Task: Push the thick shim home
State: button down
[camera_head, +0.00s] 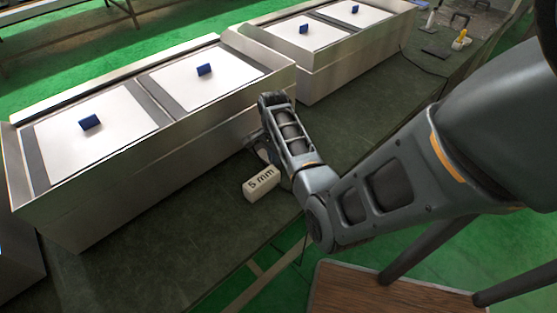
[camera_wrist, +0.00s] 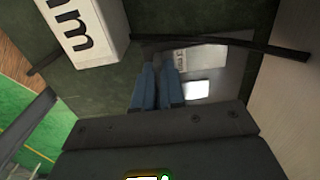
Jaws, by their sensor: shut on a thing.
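A white block marked "5 mm" (camera_head: 262,184) lies on the dark table in front of the metal cabinet (camera_head: 150,165). It also shows at the upper left of the wrist view (camera_wrist: 85,32). In the wrist view, a thin shiny plate with a small label, seemingly the thick shim (camera_wrist: 205,62), lies beside the block. My gripper (camera_wrist: 159,66) has its two blue fingers close together, shut on the near-left edge of this plate. In the head view my wrist hides most of the gripper and the shim. I cannot tell how deep the shim sits.
A thin dark bar (camera_wrist: 225,43) crosses over the plate in the wrist view. The cabinet side (camera_wrist: 290,115) rises close at right. A second cabinet (camera_head: 335,65) stands behind. White panels with blue blocks (camera_head: 204,70) top both. The table's front left is clear.

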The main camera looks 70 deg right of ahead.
jog(key=shift+w+d, duration=0.65)
jog(key=shift+w, duration=0.35)
jog(key=c, duration=1.2)
grip_release()
notch_tip(320, 180, up, 8)
jog(key=shift+f, duration=0.15)
